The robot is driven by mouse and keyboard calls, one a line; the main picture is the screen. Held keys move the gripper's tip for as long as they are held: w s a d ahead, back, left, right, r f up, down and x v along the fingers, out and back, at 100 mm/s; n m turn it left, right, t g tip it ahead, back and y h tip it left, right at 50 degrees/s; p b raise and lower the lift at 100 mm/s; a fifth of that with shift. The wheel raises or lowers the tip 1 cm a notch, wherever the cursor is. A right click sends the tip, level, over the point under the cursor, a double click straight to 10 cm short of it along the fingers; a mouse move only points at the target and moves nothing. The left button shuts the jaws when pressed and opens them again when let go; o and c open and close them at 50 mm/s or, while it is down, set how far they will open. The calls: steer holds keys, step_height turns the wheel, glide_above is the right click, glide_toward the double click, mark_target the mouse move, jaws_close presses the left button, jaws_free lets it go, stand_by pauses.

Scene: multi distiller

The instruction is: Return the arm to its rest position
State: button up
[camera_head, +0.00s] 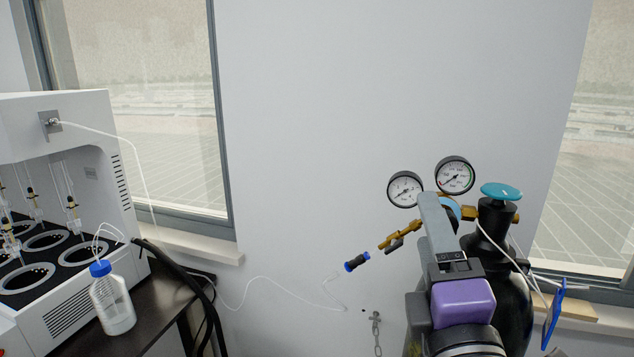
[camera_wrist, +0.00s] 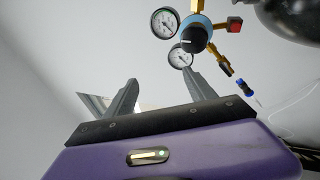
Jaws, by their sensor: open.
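My gripper (camera_wrist: 160,98) shows in the wrist view with its two grey fingers spread apart and nothing between them. In the head view my arm rises at the lower right, with its purple wrist part and the grey gripper (camera_head: 436,215) in front of the gas cylinder (camera_head: 515,290). The gripper overlaps the regulator there; I cannot tell from this view how far apart they are. In the wrist view the regulator's blue-and-black knob (camera_wrist: 195,36) and its gauges lie beyond the fingers, and no contact shows.
Two pressure gauges (camera_head: 405,189) and a teal cylinder valve handwheel (camera_head: 500,191) stand close around my gripper. A brass outlet with a blue-ended connector (camera_head: 357,262) and thin tube extends left. A white distiller (camera_head: 75,280) and blue-capped bottle (camera_head: 112,300) are far left. The wall between is clear.

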steer(key=s+d+f+m+g, duration=0.2)
steer(key=s+f+m, duration=0.7)
steer(key=s+f, duration=0.7)
steer(key=s+d+f+m+g+y, duration=0.1)
steer(key=s+d+f+m+g, duration=0.2)
steer(key=s+f+m, duration=0.7)
steer(key=s+f+g, duration=0.1)
steer(key=s+f, duration=0.5)
steer(key=s, duration=0.3)
steer(key=shift+s+d+f+g+b, duration=0.2)
steer(key=shift+d+f+g+b, duration=0.1)
steer(key=shift+d+b, duration=0.1)
